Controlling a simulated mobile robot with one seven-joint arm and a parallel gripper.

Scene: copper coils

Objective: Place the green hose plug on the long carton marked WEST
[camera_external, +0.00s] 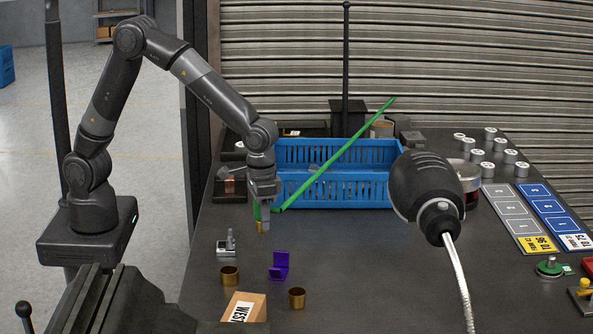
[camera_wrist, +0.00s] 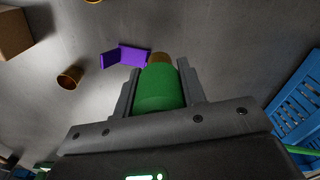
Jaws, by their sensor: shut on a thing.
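My gripper (camera_external: 262,208) is shut on the green hose plug and holds it above the dark table, left of the blue crate. In the wrist view the green plug (camera_wrist: 160,90) sits between the two jaws, with its brass-coloured end pointing away from the palm. In the outside view its brass end (camera_external: 263,226) points down, and the jaws hide most of the green part. The long carton marked WEST (camera_external: 243,308) lies at the table's near edge, below and apart from my gripper; its lower part is hidden. A brown box corner (camera_wrist: 12,30) shows at upper left in the wrist view.
A blue crate (camera_external: 345,192) with a leaning green rod (camera_external: 335,160) is behind. A lamp head (camera_external: 425,188) hangs in the foreground.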

